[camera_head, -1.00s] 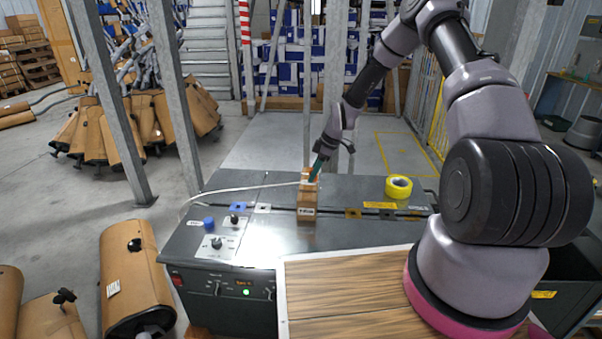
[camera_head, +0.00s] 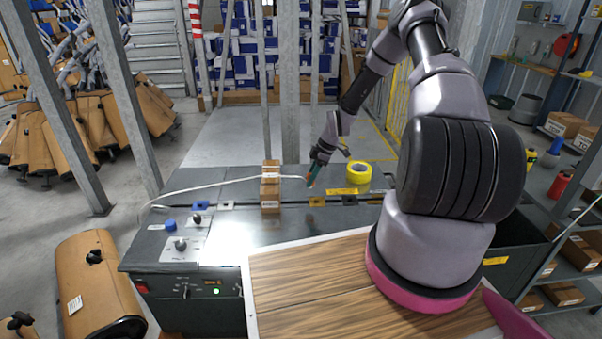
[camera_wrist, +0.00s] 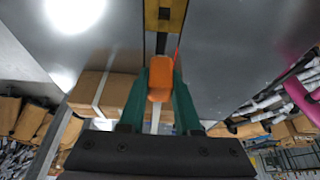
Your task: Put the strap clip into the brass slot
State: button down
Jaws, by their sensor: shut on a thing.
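My gripper (camera_head: 311,179) hangs over the bench top, just right of the strapped carton (camera_head: 270,190). Its teal fingers are shut on the orange strap clip (camera_wrist: 160,78), which shows clearly in the wrist view. A pale strap (camera_head: 215,186) runs from the bench's left side over the carton to the gripper. The brass slot (camera_head: 317,202) is a small brass plate on the dark channel, in front of and below the gripper. In the wrist view the brass plate (camera_wrist: 165,16) lies beyond the clip, apart from it, roughly in line with it.
A yellow tape roll (camera_head: 358,172) sits on the bench right of my gripper. Control knobs (camera_head: 181,243) are at the front left. Bench top between carton and brass plate is clear.

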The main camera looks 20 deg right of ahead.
aim_at(313, 201)
jog(key=shift+s+d+f, duration=0.15)
jog(key=shift+d+f, duration=0.4)
jog(key=shift+d, duration=0.15)
jog(key=shift+s+d+f, duration=0.15)
jog(key=shift+d+f, duration=0.35)
jog(key=shift+d, duration=0.15)
jog(key=shift+f, duration=2.35)
jog(key=shift+f, duration=0.5)
jog(key=c, duration=0.5)
grip_release()
jog(key=shift+r, duration=0.1)
jog(key=v, duration=1)
jog(key=shift+d+r, duration=0.15)
jog(key=shift+r, duration=0.2)
